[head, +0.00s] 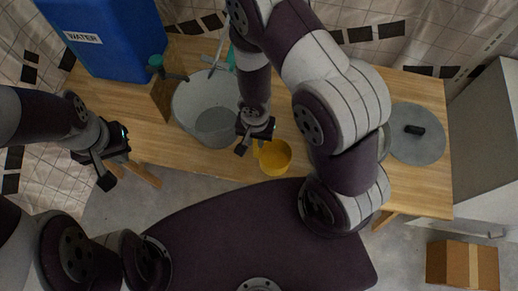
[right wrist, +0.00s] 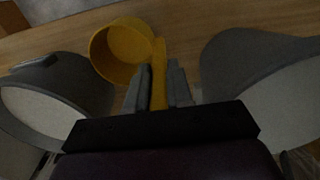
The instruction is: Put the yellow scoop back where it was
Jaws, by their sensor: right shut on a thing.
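The yellow scoop (head: 275,158) is near the front edge of the wooden table, in the middle of the head view. In the right wrist view its round cup (right wrist: 118,50) shows left of centre, and its handle runs between my fingers. My right gripper (head: 255,138) is shut on that handle; it also shows in the right wrist view (right wrist: 158,88). I cannot tell whether the cup touches the table. My left gripper (head: 114,170) is open and empty, off the table's left front edge.
A large grey pot (head: 190,105) stands left of the scoop. A grey round lid (head: 415,145) with a black knob is at the right. A cardboard box (head: 450,265) sits on the floor.

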